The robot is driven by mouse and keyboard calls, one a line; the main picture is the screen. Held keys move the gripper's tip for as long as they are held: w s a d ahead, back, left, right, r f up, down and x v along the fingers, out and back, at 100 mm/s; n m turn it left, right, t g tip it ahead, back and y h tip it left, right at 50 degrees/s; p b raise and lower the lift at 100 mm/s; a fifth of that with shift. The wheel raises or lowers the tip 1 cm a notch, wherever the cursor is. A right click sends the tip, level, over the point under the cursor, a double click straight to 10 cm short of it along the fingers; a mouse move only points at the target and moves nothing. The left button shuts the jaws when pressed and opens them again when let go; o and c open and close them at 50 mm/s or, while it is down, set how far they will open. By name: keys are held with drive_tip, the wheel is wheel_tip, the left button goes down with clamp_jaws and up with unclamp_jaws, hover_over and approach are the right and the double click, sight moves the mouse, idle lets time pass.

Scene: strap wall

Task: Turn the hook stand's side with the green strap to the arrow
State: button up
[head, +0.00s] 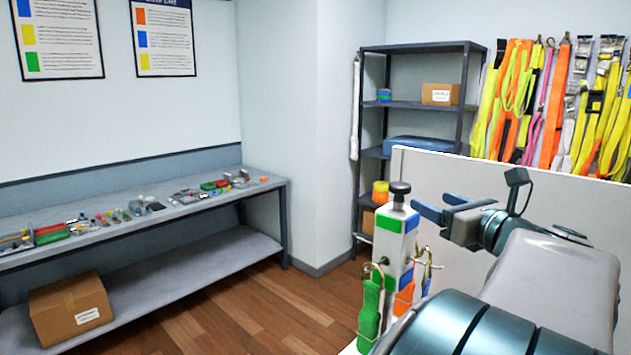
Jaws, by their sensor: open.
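The hook stand (395,248) is a white upright post with a black knob (400,189) on top, at the lower middle right. Green and blue patches mark its upper faces. The green strap (369,310) hangs from a hook on the stand's left side, towards the camera. An orange strap (404,298) and a blue strap (427,282) hang on its right side. My gripper (438,205) is open and empty, just right of the post's top and seemingly apart from it. The arrow is not visible; the stand's foot is hidden behind my arm or cut off.
A pale partition (560,205) rises behind my arm. Beyond it many straps (550,100) hang on the wall. A shelf rack (420,104) stands behind the stand. A long workbench (130,222) with small parts runs along the left wall. Wooden floor lies open between.

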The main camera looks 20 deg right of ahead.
sight(407, 190)
drive_tip(key=w+p, duration=0.2)
drive_tip(key=w, duration=0.9)
drive_tip(key=shift+w+p, duration=0.1)
drive_tip(key=shift+p, duration=0.2)
drive_tip(key=c, duration=1.3)
